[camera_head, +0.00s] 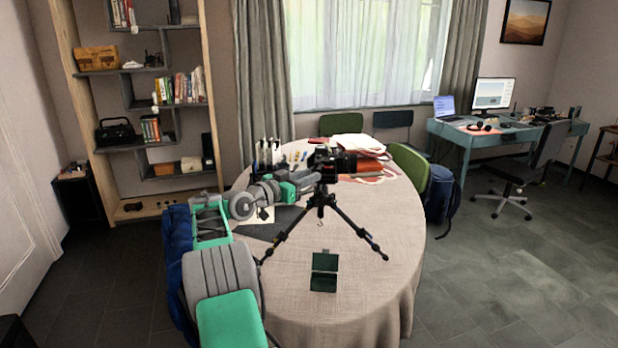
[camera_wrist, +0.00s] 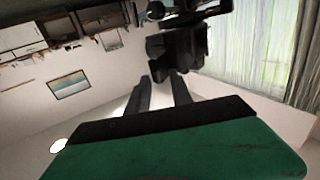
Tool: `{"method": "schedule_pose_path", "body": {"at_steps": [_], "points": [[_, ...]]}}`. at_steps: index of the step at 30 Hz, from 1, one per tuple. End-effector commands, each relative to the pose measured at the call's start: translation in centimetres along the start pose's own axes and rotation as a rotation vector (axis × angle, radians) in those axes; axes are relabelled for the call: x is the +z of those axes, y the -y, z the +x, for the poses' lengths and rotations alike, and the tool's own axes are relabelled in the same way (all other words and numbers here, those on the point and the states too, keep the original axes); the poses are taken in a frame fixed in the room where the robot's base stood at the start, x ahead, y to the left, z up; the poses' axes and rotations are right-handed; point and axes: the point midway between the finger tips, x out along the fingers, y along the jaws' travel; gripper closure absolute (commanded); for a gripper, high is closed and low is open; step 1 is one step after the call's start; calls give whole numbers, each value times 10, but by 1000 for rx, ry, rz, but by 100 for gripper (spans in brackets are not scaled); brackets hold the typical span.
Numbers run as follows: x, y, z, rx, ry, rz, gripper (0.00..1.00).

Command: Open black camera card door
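The black camera (camera_head: 324,160) stands on a black tripod (camera_head: 320,202) on the round table, its lens pointing right. In the wrist view the dark camera body (camera_wrist: 178,48) is ahead of my gripper, slightly right of the picture's middle. My gripper (camera_wrist: 160,84) shows two dark fingers with a gap between them, and nothing visible in the gap. In the head view my gripper (camera_head: 312,180) is at the camera's lower left side. I cannot tell whether its fingertips touch the camera. The card door is too small and dark to make out, so its state is unclear.
The round table (camera_head: 345,270) has a cream cloth. An open dark green case (camera_head: 323,272) lies near its front. The table's right side is clear.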

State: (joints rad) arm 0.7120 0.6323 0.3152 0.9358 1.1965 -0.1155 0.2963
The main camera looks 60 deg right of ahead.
Motion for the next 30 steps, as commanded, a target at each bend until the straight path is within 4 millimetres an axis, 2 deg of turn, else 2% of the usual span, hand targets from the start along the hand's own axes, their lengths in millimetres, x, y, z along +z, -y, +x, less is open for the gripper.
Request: {"method": "schedule_pose_path", "body": {"at_steps": [9, 12, 26, 29, 30], "points": [[2, 1, -60, -3, 0, 0, 73], [1, 0, -71, -1, 1, 0, 73], [-1, 3, -78, -15, 14, -2, 73], [-5, 23, -107, -119, 102, -19, 73], [-5, 35, -129, -192, 163, -40, 73]]}}
